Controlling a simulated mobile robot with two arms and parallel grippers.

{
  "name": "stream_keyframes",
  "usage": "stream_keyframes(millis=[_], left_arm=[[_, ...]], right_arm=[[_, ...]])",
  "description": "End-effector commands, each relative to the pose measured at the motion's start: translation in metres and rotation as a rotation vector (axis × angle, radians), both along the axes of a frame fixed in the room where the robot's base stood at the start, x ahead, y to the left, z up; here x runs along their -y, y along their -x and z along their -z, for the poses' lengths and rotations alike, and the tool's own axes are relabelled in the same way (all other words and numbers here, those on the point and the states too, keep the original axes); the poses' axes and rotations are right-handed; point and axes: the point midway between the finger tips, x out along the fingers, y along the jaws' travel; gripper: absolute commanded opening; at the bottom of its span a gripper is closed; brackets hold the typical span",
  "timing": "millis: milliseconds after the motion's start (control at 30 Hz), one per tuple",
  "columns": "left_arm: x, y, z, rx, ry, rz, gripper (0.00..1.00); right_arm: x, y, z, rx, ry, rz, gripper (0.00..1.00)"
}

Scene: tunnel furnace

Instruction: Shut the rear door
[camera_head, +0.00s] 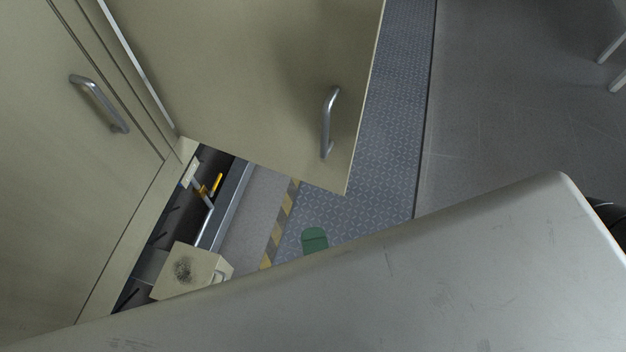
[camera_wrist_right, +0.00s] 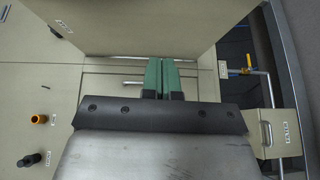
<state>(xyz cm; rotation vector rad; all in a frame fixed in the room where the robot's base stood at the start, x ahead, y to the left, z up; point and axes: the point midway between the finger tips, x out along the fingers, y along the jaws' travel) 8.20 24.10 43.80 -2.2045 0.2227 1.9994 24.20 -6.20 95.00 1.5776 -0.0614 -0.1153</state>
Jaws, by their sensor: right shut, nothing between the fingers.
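The open beige door (camera_head: 240,75) stands out from the furnace in the upper middle of the head view, with a silver bar handle (camera_head: 329,122) near its free edge. I cannot tell from its look alone whether it is the rear one. In the wrist view a beige panel (camera_wrist_right: 135,25), apparently this door, crosses the top. My right gripper (camera_head: 314,240) shows as a green fingertip below the door's lower corner, apart from the handle. In the wrist view its green fingers (camera_wrist_right: 161,77) are together, with nothing between them. My left gripper is not in view.
A closed beige panel (camera_head: 60,170) with a silver handle (camera_head: 98,103) is at left. A small beige box (camera_head: 185,271) sits below the opening, near a pipe with a yellow valve lever (camera_head: 217,184). Knobs (camera_wrist_right: 38,119) show in the wrist view.

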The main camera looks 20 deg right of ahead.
Motion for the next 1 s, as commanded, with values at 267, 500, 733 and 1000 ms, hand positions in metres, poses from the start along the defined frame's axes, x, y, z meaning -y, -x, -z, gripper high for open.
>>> stream_keyframes(millis=[267,500,733,1000], left_arm=[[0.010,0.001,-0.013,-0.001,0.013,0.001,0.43],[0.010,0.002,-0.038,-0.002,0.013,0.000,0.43],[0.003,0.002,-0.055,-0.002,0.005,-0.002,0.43],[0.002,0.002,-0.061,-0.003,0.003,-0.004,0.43]], right_arm=[[0.006,-0.024,-0.018,0.036,0.010,0.018,0.00],[0.012,-0.076,-0.019,0.034,0.009,0.017,0.00],[0.029,-0.111,-0.016,0.031,0.011,0.014,0.00],[0.046,-0.123,-0.013,0.031,0.010,0.012,0.00]])
